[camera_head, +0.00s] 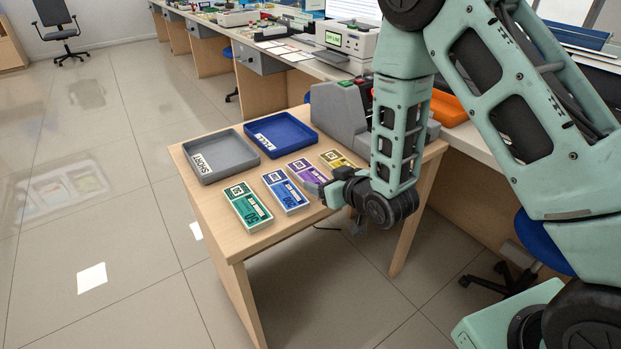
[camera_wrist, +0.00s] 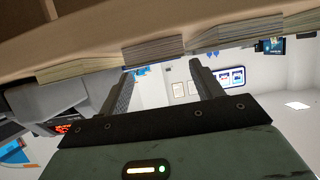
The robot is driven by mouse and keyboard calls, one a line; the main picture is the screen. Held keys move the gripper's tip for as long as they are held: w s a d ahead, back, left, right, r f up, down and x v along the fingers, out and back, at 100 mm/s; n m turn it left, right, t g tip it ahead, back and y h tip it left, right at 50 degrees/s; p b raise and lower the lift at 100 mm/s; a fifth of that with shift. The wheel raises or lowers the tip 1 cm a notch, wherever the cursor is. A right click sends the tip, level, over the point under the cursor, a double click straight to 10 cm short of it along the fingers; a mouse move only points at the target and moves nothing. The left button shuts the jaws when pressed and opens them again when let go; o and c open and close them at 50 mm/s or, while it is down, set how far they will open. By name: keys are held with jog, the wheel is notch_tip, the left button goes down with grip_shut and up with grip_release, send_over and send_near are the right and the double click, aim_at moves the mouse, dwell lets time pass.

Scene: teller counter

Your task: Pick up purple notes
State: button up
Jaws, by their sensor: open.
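The purple notes (camera_head: 307,172) are a banded stack lying flat on the wooden table, between the blue notes (camera_head: 286,192) and the yellow notes (camera_head: 337,160). My gripper (camera_head: 323,188) is at the table's near edge, beside the near end of the purple notes and partly hiding it. In the wrist view my gripper (camera_wrist: 162,75) has its fingers apart with nothing between them. Pale edges of note stacks (camera_wrist: 153,50) show above the fingers there; their colours cannot be told.
Green notes (camera_head: 248,207) lie at the left of the row. A grey tray (camera_head: 222,176) labelled SHORT and a blue tray (camera_head: 312,146) labelled FULL stand behind. A grey machine (camera_head: 338,112) is at the table's back right. The table's front left is bare.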

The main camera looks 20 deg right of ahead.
aim_at(311, 175)
jog(key=shift+x, duration=2.35)
jog(key=c, duration=0.8)
jog(key=shift+r, duration=0.1)
notch_tip(311, 175, up, 10)
jog(key=shift+s+f+p, duration=0.1)
jog(key=shift+f+p, duration=0.05)
jog(key=shift+p, duration=0.3)
